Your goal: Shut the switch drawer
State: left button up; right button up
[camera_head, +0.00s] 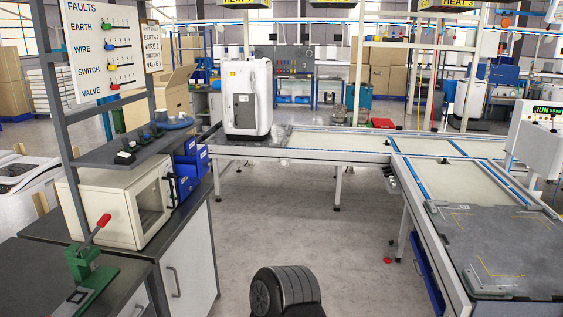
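No drawer in view carries a readable switch label, so I cannot tell which is the switch drawer. A dark-topped cabinet (190,262) at the left has a grey handle (173,281) on its pale front; its fronts look flush. Blue boxes (188,168) stand on its top at the right end; I cannot tell whether they have drawers. A blue panel or drawer (426,270) shows under the right bench. The faults board (103,50) at upper left lists earth, wire, switch and valve. Neither of my grippers is in view.
A white box with a window (125,205) and a green press with a red-tipped lever (84,268) stand on the left bench. A conveyor (330,142) runs across the back and joins the right bench (520,240). The grey floor (290,215) between is mostly open.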

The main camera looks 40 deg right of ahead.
aim_at(198, 165)
jog(key=z, duration=0.8)
jog(key=i+l+u, duration=0.45)
jog(key=i+l, duration=0.45)
jog(key=i, duration=0.4)
jog(key=i+l+u, duration=0.45)
jog(key=i+l, duration=0.65)
jog(key=l, duration=0.25)
